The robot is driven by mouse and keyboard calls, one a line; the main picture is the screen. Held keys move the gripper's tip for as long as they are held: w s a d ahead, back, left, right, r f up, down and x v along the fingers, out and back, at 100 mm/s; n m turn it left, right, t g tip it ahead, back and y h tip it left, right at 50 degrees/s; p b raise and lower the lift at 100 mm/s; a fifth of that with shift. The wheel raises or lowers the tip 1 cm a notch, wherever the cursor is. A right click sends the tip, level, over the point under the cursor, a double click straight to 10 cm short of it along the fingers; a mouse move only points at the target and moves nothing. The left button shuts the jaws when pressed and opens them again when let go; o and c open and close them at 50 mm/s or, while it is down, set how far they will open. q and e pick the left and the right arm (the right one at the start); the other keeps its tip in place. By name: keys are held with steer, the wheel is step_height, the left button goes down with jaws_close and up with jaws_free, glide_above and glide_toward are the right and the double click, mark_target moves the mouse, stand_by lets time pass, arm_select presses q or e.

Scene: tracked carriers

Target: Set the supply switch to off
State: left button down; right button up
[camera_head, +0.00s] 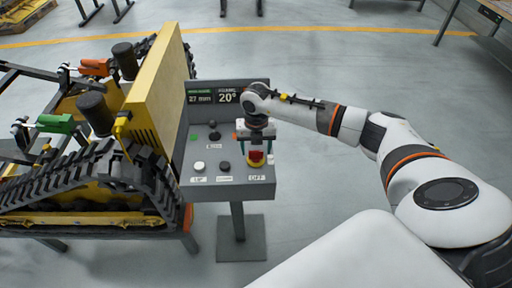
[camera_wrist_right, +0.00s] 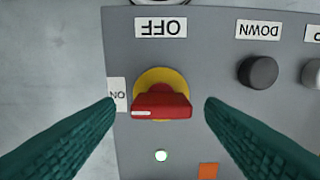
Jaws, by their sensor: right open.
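The supply switch (camera_head: 256,158) is a red handle on a yellow disc at the right of the grey control panel (camera_head: 200,146). In the right wrist view the switch (camera_wrist_right: 162,103) lies crosswise, its white-marked end toward the ON label (camera_wrist_right: 117,95) at left. The OFF label (camera_wrist_right: 161,28), upside down in this view, is above the disc. A small lamp (camera_wrist_right: 161,156) glows whitish green below it. My right gripper (camera_head: 256,140) is over the switch, open, with one green finger on each side of the handle and visible gaps. My left gripper is out of view.
In the right wrist view, a black DOWN button (camera_wrist_right: 258,71) sits beside the right finger. The panel also carries a white UP button (camera_head: 199,166), a small black joystick (camera_head: 214,135) and a display (camera_head: 213,97). A yellow tracked carrier (camera_head: 160,85) stands close at left.

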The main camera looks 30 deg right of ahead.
steer(key=shift+f, duration=1.05)
steer(key=c, duration=1)
